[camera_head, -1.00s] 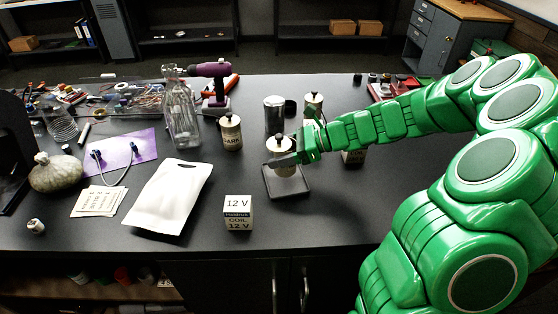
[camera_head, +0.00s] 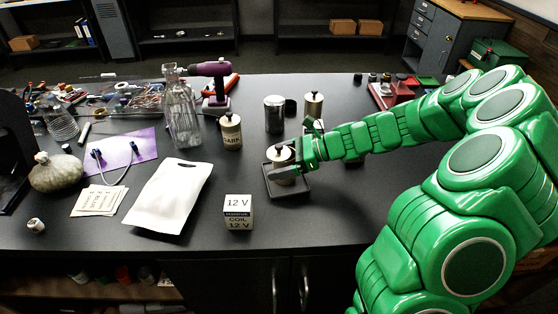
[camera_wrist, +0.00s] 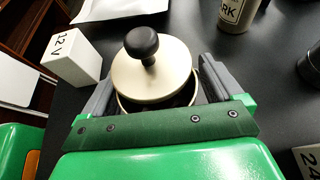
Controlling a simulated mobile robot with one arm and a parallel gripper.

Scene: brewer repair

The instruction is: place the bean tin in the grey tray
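The bean tin (camera_head: 281,155) is pale with a cream lid and a black knob. It is upright at the grey tray (camera_head: 302,191), a small square dark tray, and low over or on its floor; my gripper partly hides the contact. My gripper (camera_head: 284,168) reaches in from the right with a finger on each side of the tin. The tin's label is hidden.
A box marked 12 V (camera_head: 238,212) and a white pouch (camera_head: 168,197) lie left of the tray. A tin marked DARK (camera_head: 231,133), a metal can (camera_head: 274,115) and another lidded tin (camera_head: 314,106) stand behind. The bench front is clear.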

